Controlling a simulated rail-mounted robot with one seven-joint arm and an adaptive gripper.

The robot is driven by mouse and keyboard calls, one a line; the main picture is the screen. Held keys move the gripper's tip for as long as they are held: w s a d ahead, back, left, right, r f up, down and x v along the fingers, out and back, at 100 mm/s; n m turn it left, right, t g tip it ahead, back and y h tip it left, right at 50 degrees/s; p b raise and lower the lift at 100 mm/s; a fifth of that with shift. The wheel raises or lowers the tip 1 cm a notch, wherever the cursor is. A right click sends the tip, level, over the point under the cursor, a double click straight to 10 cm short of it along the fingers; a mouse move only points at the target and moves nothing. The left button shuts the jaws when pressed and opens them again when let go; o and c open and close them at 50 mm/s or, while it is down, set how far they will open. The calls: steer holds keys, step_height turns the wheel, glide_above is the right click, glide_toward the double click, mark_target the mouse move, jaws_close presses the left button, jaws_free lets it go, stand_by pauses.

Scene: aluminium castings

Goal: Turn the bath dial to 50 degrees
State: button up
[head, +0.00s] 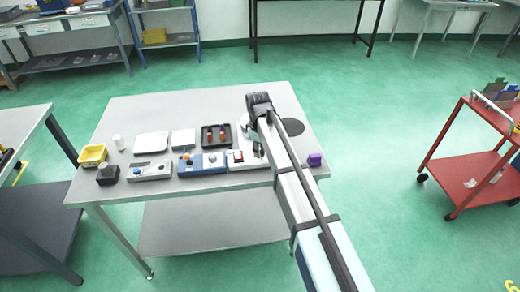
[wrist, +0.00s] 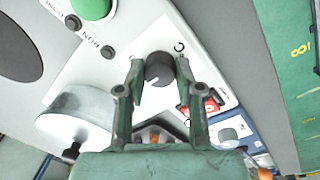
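A dark round dial (wrist: 158,68) with a white pointer line sits on a white panel (wrist: 210,42) in the wrist view. A "C" mark is printed beside it, but I cannot make out a degree scale. My gripper (wrist: 159,72) is over the dial, with one finger on each side of it. The fingers look open, with a narrow gap at the knob's sides; firm contact is not visible. In the head view my gripper (head: 258,146) is partly hidden by my arm over the white device (head: 246,165) at the right of the table.
A pale cylinder (wrist: 72,120) stands close to the left finger.

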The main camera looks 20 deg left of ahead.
jaws_close()
steer(key=shift+m, duration=0.3)
steer(key=m, duration=0.9)
steer(key=shift+m, duration=0.3)
steer(key=o, duration=0.8)
jaws_free()
